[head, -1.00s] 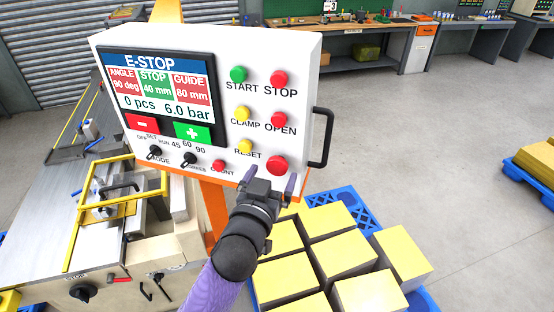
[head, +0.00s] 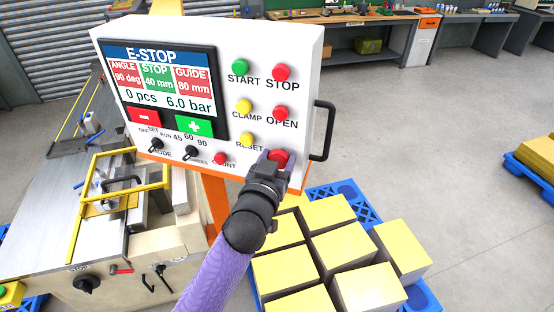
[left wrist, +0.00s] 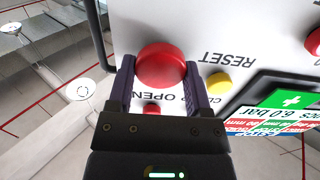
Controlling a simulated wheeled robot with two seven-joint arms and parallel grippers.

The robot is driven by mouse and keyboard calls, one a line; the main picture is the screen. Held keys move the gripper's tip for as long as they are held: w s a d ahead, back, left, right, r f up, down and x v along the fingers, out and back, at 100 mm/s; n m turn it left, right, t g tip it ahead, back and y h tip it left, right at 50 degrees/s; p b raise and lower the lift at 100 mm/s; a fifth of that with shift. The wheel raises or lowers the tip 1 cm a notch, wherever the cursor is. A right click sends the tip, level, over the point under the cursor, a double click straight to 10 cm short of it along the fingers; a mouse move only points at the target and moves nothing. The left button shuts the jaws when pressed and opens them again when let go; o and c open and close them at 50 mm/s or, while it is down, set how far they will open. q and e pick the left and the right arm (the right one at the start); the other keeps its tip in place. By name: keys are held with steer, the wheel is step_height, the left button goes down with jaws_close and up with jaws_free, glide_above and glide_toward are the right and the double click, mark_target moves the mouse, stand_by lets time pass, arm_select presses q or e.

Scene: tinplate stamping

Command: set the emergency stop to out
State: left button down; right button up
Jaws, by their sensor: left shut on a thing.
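The emergency stop is the large red mushroom button (head: 278,158) at the lower right of the white control panel (head: 300,50). My left gripper (head: 274,157) is at this button, with a finger on either side of its head. In the left wrist view the red button (left wrist: 160,65) sits between the two purple fingertips (left wrist: 160,80), and the gripper is shut on it. The panel screen (head: 160,85) reads E-STOP. The button's lower edge is partly hidden by the gripper in the head view. My right gripper is not in view.
Other buttons sit close by: yellow RESET (head: 247,139), red OPEN (head: 281,113) and red COUNT (head: 221,158). A black handle (head: 325,130) stands out at the panel's right side. Yellow-topped blocks (head: 325,212) on a blue pallet (head: 350,193) are below.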

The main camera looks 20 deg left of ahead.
arm_select(q)
steer(key=shift+s+f+p, duration=0.1)
steer(key=shift+s+p, duration=0.2)
steer(key=shift+s, duration=0.1)
steer(key=shift+c, duration=2.2)
jaws_free()
steer(key=o, duration=0.4)
steer(key=shift+s, duration=0.15)
steer(key=s+b, duration=0.1)
steer(key=s, duration=0.9)
steer(key=shift+a+b, duration=0.1)
steer(key=shift+b, duration=0.25)
